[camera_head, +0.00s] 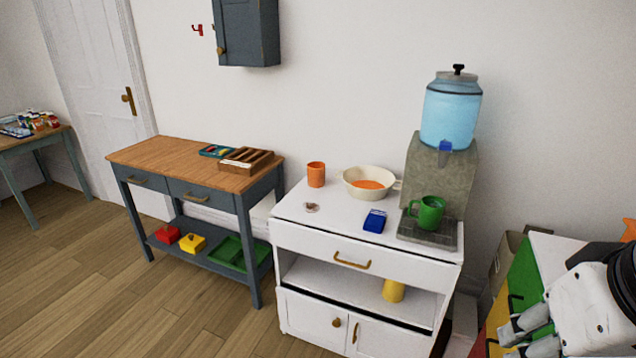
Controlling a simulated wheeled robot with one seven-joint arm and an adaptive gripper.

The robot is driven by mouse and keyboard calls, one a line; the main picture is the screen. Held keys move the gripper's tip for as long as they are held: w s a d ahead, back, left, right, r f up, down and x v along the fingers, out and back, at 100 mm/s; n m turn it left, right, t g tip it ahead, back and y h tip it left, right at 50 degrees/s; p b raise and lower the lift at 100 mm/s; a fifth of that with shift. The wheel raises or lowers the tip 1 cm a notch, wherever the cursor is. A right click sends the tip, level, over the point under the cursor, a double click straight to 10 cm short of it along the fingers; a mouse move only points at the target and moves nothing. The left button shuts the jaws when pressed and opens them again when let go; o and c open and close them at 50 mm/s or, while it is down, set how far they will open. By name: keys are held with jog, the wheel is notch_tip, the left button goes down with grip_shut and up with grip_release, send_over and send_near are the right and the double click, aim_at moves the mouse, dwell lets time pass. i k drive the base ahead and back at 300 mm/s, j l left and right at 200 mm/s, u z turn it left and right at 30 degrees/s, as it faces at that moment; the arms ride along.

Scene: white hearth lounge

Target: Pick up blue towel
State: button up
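A small blue folded item (375,221), which looks like the blue towel, lies on top of the white cabinet (335,226), near its front edge. It is left of the green mug and in front of the cream bowl. My gripper (522,338) is at the lower right, well right of the cabinet and apart from the blue item. Its fingers look spread with nothing between them. Part of it is cut off by the frame's bottom edge.
A green mug (430,212) stands at the water dispenser (452,120). A cream bowl (368,183), an orange cup (316,174) and a small round item (311,207) share the cabinet top. A wood-topped table (170,158) stands left. Open floor (110,275) lies front left.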

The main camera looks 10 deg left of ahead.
aim_at(376, 220)
jog(key=i+j+z, duration=0.1)
jog(key=i+j, duration=0.2)
jog(key=i+j+z, duration=0.15)
jog(key=i+j, duration=0.15)
jog(key=i+j+z, duration=0.1)
jog(key=i+j, duration=0.15)
jog(key=j, duration=0.2)
jog(key=i+j+z, duration=0.1)
jog(key=i+j, duration=0.2)
jog(key=i+j+z, duration=0.15)
jog(key=j, duration=0.35)
jog(key=i, duration=0.05)
